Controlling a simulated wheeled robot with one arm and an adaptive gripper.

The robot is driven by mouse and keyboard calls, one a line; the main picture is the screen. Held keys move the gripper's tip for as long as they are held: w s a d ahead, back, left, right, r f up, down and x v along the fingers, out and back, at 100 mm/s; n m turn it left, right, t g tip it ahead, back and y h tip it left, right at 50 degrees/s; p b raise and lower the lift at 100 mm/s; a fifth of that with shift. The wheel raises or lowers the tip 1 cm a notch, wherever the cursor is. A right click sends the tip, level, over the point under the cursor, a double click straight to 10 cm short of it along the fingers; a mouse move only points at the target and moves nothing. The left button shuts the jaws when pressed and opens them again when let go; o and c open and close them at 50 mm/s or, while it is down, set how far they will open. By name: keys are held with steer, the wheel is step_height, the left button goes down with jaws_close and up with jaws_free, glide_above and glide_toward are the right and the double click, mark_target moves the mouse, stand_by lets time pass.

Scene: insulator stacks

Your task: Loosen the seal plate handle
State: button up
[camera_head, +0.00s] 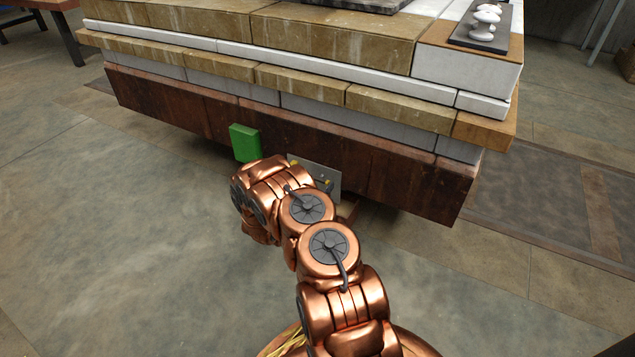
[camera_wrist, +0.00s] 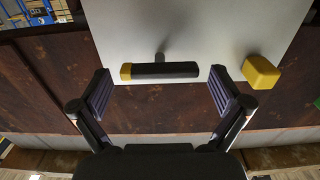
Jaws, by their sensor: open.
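The seal plate (camera_head: 316,174) is a light grey panel on the dark rusty-brown side of the stack, partly hidden by my arm in the head view. It fills the top middle of the wrist view (camera_wrist: 205,30). The handle (camera_wrist: 165,70) is a black bar with a yellow left end, lying level in the wrist view on a short stem from the plate. My gripper (camera_wrist: 160,80) is open, with one finger beyond each end of the handle and clear space on both sides. The fingers do not visibly touch it. My gripper is hidden behind my arm in the head view.
A yellow block (camera_wrist: 262,72) sticks out from the plate just right of my right finger. A green box (camera_head: 245,143) is on the brown side, left of the plate. The stacked slabs (camera_head: 300,45) overhang above. Open floor (camera_head: 110,220) lies to the left.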

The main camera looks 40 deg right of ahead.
steer(key=c, duration=1.1)
